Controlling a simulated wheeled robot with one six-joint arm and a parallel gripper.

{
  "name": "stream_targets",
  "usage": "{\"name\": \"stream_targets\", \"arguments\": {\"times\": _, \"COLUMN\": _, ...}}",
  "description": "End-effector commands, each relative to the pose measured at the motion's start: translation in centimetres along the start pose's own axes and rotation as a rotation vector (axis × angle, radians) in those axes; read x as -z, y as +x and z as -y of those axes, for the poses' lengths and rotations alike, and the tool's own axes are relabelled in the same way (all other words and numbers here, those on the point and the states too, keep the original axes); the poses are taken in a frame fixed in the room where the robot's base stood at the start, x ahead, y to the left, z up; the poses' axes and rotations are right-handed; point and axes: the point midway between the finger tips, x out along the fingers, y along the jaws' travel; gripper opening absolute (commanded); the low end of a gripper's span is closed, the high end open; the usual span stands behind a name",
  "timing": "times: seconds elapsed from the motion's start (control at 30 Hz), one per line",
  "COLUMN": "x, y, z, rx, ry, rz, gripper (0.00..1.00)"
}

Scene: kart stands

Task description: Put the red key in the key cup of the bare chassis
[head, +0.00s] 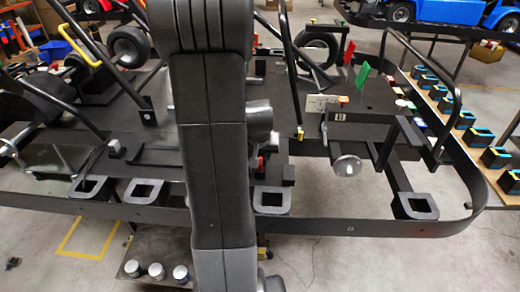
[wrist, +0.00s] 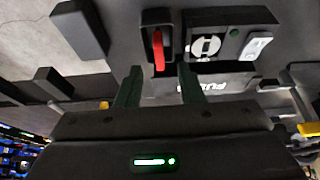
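In the wrist view a red key (wrist: 158,54) stands in a small black cup-like holder (wrist: 157,19) on the dark chassis floor. My gripper (wrist: 159,76) is open, its two dark green fingers apart. The key lies in line with the gap between them, just beyond the fingertips, and no finger visibly touches it. In the head view my arm hides the gripper's fingers; a small red patch shows beside the arm, too small to identify surely. The bare chassis (head: 420,228) fills the middle of the head view.
Beside the holder is a black box (wrist: 228,35) with a round white emblem and a pale switch. Black blocks (wrist: 80,28) stand to the left in the wrist view. In the head view, a red flag (head: 348,52) and green flag (head: 362,76) rise right of my arm, near bent tubes.

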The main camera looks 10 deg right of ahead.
Motion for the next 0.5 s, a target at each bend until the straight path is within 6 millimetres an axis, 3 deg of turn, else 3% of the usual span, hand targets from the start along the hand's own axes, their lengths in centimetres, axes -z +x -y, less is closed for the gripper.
{"name": "stream_targets", "arguments": {"times": 0.17, "x": 0.1, "y": -1.5, "z": 0.0, "rx": 0.001, "ry": 0.001, "rz": -0.004, "gripper": 0.34}}
{"name": "stream_targets", "arguments": {"times": 0.5, "x": 0.1, "y": -7.3, "z": 0.0, "rx": 0.001, "ry": -0.001, "rz": -0.006, "gripper": 0.34}}
